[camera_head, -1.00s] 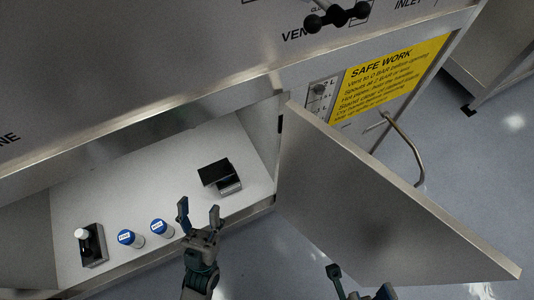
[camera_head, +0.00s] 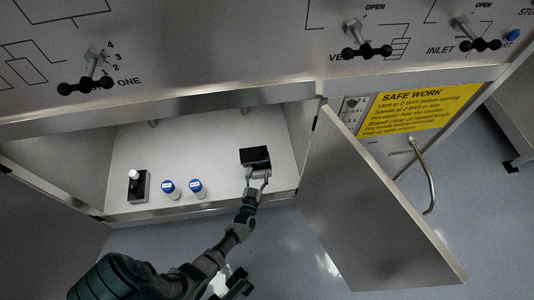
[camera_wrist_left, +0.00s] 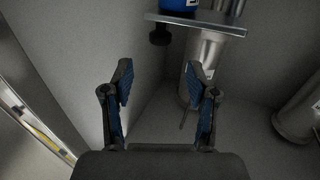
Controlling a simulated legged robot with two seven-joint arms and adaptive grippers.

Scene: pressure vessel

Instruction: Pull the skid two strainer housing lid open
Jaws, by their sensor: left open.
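My left gripper (camera_head: 258,178) is open at the front of a small black-topped housing (camera_head: 255,157) on the cabinet's pale floor. I cannot tell whether the fingers touch it, and no label marks it as the skid two strainer. In the left wrist view, the fingers (camera_wrist_left: 160,80) are spread with nothing between them. Beyond them stand a metal cylinder (camera_wrist_left: 205,60), a flat metal plate (camera_wrist_left: 195,22) and a dark knob (camera_wrist_left: 160,35) below the plate. A dark part at the bottom of the head view (camera_head: 236,284) looks like my right gripper; its jaws are unclear.
A hinged door (camera_head: 370,205) stands open at the right. Two blue-capped bottles (camera_head: 169,189) and a black holder with a white-topped item (camera_head: 138,186) stand left of the housing. Valve handles (camera_head: 367,50) line the panel above. A yellow sign (camera_head: 415,108) is at the right.

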